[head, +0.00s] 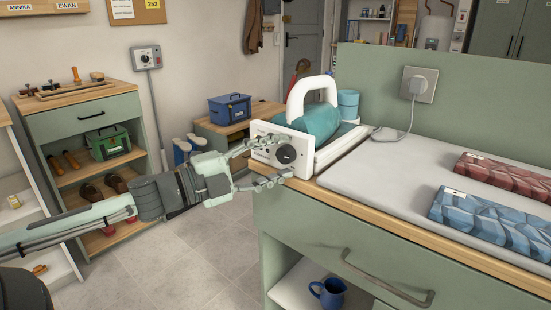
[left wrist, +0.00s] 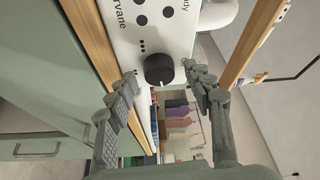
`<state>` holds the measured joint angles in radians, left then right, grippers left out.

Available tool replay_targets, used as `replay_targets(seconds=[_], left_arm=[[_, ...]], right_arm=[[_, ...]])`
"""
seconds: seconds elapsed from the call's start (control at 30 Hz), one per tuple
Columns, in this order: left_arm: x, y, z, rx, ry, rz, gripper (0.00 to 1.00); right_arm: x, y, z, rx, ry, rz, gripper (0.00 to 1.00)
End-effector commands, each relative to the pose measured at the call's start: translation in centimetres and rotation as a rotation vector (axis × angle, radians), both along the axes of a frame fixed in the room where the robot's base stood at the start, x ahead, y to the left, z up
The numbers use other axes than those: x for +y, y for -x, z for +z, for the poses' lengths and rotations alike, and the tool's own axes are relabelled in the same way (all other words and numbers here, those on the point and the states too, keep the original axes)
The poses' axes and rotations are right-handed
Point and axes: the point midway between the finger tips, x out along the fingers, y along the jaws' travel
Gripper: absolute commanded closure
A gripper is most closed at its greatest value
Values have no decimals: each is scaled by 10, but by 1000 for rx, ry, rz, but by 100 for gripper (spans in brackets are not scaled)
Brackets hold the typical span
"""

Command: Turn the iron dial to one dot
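The iron (head: 318,122) is a white and teal appliance with a white loop handle. It sits at the near left corner of the counter. Its black round dial (head: 286,154) is on the white front panel. The dial (left wrist: 158,69) also shows in the left wrist view, with small black dot marks around it; I cannot tell which mark it points to. My left gripper (head: 268,160) is open, its fingers spread on either side of the dial. In the left wrist view the dial shows between the fingertips (left wrist: 160,76), with gaps on both sides. My right gripper is out of view.
A white ironing surface (head: 375,185) runs along the green counter. Folded red (head: 505,176) and blue (head: 488,219) patterned cloths lie on it. A cord runs from a wall plug (head: 417,86). A blue jug (head: 328,292) stands on the shelf below. The floor left of the counter is clear.

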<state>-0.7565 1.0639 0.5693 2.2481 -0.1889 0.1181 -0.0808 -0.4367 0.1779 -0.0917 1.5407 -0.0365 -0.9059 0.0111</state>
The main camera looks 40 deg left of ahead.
Motion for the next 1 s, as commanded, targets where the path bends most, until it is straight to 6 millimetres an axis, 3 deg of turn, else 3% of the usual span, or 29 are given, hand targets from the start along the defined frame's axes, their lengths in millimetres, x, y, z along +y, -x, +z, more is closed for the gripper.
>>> replay_targets(seconds=[0.37, 0.53, 0.8, 1.0], left_arm=[[4, 7, -1, 1, 3, 1, 48], [16, 29, -4, 5, 1, 5, 48], [42, 81, -7, 4, 1, 5, 48], [52, 102, -8, 1, 1, 2, 48]], right_arm=[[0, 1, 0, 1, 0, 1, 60], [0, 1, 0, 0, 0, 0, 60], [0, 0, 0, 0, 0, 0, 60], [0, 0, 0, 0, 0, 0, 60]])
